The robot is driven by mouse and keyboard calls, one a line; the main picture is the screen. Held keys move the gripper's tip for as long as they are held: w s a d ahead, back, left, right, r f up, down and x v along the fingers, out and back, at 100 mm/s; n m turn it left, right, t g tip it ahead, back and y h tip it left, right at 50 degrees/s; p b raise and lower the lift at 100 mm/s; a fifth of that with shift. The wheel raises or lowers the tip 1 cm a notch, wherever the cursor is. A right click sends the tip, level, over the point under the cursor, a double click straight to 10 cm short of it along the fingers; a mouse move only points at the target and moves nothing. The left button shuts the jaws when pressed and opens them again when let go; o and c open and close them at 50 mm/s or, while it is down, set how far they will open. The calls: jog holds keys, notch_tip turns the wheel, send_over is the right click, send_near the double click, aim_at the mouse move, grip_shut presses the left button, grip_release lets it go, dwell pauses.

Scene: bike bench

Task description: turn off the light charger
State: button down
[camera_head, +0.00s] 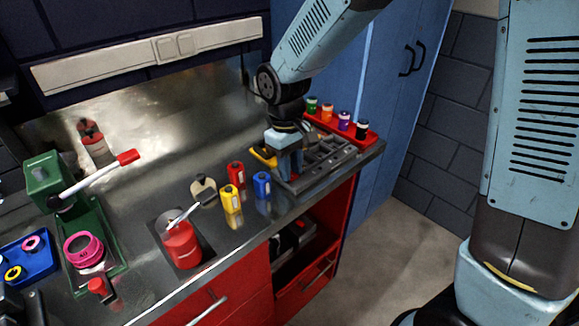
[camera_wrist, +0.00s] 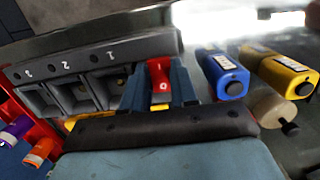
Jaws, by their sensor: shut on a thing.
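The light charger (camera_head: 335,164) is a grey block with a row of open bays at the bench's right end. In the wrist view the charger (camera_wrist: 100,56) shows bays numbered 1, 2 and 3. A red switch (camera_wrist: 160,74) with a white 0-like mark stands at its end, beside bay 1. My gripper (camera_head: 288,172) points down at the charger's near left end. In the wrist view the fingers of my gripper (camera_wrist: 158,88) are on both sides of the red switch and shut on it. The switch's lower part is hidden.
Blue (camera_head: 262,185), yellow (camera_head: 231,199) and red (camera_head: 236,175) lights stand left of the charger. A red tray (camera_head: 372,138) with several small bottles is behind it. A red can (camera_head: 181,245) stands further left.

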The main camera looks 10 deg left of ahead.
jog(key=shift+w+a+g+h, duration=0.2)
jog(key=shift+g+h, duration=0.4)
jog(key=c, duration=1.2)
grip_release()
jog(key=shift+o, duration=0.2)
jog(key=v, duration=1.3)
jog(key=shift+r, duration=0.35)
jog(key=shift+w, duration=0.1)
